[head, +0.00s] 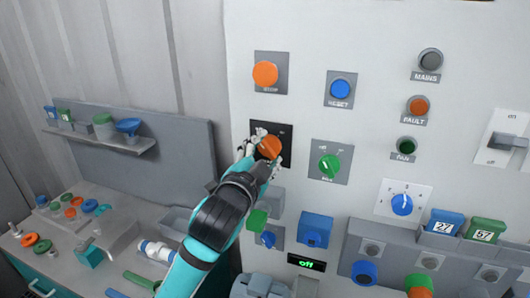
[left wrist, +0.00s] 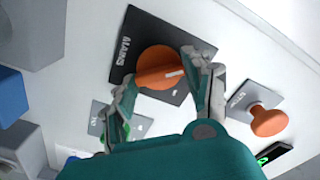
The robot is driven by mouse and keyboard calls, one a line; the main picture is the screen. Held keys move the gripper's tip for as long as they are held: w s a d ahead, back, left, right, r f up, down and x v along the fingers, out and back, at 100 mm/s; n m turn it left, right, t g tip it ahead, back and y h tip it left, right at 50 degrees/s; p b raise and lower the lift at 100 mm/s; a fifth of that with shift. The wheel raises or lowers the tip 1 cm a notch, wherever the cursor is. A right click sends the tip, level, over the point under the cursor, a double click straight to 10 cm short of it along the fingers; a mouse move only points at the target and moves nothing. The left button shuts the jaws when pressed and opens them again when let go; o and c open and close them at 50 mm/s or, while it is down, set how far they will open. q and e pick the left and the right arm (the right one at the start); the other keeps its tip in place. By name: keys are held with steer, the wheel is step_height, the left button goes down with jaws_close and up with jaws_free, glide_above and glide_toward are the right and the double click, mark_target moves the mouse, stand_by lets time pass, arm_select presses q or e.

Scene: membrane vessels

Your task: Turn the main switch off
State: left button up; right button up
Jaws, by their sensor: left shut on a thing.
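The main switch is an orange rotary knob (head: 270,147) on a black plate (head: 286,132) in the middle of the white panel. In the left wrist view the knob (left wrist: 156,64) carries a white mark, and its black plate (left wrist: 143,33) reads MAINS. My left gripper (head: 264,148) is at the knob, one finger on each side, shut on it. In the left wrist view the gripper (left wrist: 160,72) shows its fingers against the knob's two ends. The fingers partly cover the plate and its off/on markings in the head view. My right gripper is not in view.
An orange STOP button (head: 265,74) sits above the switch, and a blue RESET button (head: 340,89) is at upper right. A green knob (head: 329,166) is close on the right. A small display (head: 306,262) reads "off". A cluttered bench (head: 60,250) stands at left.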

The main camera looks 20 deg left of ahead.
arm_select(q)
steer(key=o, duration=1.2)
steer(key=shift+s, duration=0.3)
steer(key=s, duration=0.7)
steer(key=shift+a, duration=0.1)
steer(key=shift+w, duration=0.1)
steer(key=shift+f, duration=0.1)
